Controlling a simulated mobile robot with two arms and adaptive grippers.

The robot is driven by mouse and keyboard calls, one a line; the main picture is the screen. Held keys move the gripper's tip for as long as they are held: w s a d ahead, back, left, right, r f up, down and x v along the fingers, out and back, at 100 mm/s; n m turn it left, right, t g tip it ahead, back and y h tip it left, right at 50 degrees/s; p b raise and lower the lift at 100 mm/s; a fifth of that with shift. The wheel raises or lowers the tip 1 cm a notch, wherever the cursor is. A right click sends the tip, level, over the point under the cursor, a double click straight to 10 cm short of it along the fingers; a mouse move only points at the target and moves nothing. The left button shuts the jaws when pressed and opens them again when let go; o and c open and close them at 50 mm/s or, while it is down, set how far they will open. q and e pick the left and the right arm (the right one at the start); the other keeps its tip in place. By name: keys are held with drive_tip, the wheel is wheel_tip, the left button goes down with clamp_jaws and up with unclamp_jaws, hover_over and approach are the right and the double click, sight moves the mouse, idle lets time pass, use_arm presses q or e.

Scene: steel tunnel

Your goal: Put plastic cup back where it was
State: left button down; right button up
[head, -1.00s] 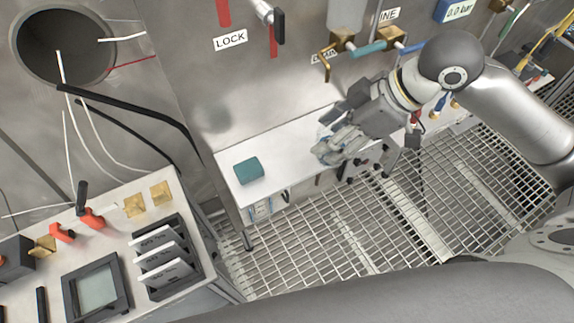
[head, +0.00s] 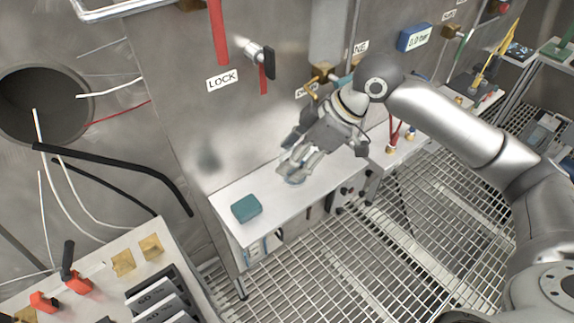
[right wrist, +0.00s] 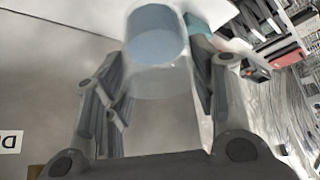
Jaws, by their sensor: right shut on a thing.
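My right gripper (head: 290,170) is over the white bench, with its fingers pointing down and left. It is shut on a clear plastic cup (right wrist: 157,55), which shows between the two fingers in the right wrist view. In the head view only a small pale bluish part of the cup (head: 294,180) shows below the fingers. I cannot tell whether the cup touches the bench. My left gripper is not in view.
A teal block (head: 246,208) lies on the white bench (head: 262,226), left of the gripper. A panel with switches (head: 75,280) stands at lower left. Grating floor lies in front.

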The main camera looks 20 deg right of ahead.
drive_tip(key=w+f, duration=0.1)
drive_tip(key=f, duration=0.1)
drive_tip(key=w+f, duration=0.1)
drive_tip(key=shift+w+a+f, duration=0.25)
drive_tip(key=shift+w+f, duration=0.05)
drive_tip(key=shift+w, duration=0.05)
drive_tip(key=f, duration=0.1)
drive_tip(key=f+p, duration=0.1)
drive_tip(key=f, duration=0.1)
drive_tip(key=shift+w+f+p, duration=0.1)
drive_tip(key=shift+w+p, duration=0.2)
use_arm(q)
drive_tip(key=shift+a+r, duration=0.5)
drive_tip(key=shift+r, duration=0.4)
use_arm(e)
drive_tip(key=shift+f, duration=0.25)
drive_tip(key=shift+f, duration=0.15)
drive_tip(key=o, duration=1)
use_arm(q)
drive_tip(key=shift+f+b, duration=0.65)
drive_tip(key=shift+b, duration=0.05)
use_arm(e)
drive_tip(key=shift+v, duration=3.9)
drive_tip(key=shift+a, duration=0.15)
